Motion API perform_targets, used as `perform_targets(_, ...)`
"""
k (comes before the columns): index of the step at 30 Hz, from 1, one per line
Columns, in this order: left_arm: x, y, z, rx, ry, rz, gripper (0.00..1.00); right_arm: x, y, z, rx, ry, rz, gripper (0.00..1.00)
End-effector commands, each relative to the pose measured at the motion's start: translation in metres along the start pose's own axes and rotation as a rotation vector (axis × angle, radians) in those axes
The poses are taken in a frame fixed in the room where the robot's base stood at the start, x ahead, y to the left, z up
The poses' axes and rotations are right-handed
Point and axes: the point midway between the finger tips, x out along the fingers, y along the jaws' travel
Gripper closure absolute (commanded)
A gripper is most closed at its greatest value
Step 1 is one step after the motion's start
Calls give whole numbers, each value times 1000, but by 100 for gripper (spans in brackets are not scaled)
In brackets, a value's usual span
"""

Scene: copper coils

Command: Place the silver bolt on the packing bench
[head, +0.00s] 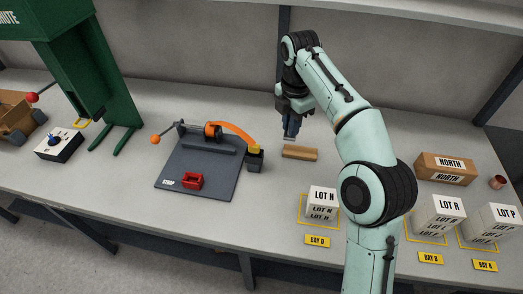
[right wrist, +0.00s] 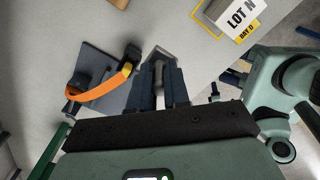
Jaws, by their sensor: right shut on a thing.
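My right gripper (head: 290,131) hangs above the grey bench (head: 110,185), just behind and above a wooden block (head: 300,153). In the right wrist view its two dark fingers (right wrist: 160,82) are closed with a narrow gap between them, shut on a small grey piece (right wrist: 159,97). It is consistent with the silver bolt, but the fingers hide most of it and its shape is unclear. No other silver bolt is visible on the bench. My left gripper is not in view.
White lot boxes (head: 322,202) stand along the front right.

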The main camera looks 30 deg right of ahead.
Motion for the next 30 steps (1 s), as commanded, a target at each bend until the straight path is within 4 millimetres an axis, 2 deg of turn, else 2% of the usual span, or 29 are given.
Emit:
perform_targets(6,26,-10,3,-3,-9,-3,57,56,-2,0,1,1,-7,100)
perform_targets(15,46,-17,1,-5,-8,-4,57,131,-1,0,2,1,-5,100)
perform_targets(18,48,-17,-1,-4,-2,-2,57,146,0,0,2,1,-3,100)
perform_targets(23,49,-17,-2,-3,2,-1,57,157,0,0,2,1,-1,100)
perform_targets(30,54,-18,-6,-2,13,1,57,192,0,0,1,1,-2,100)
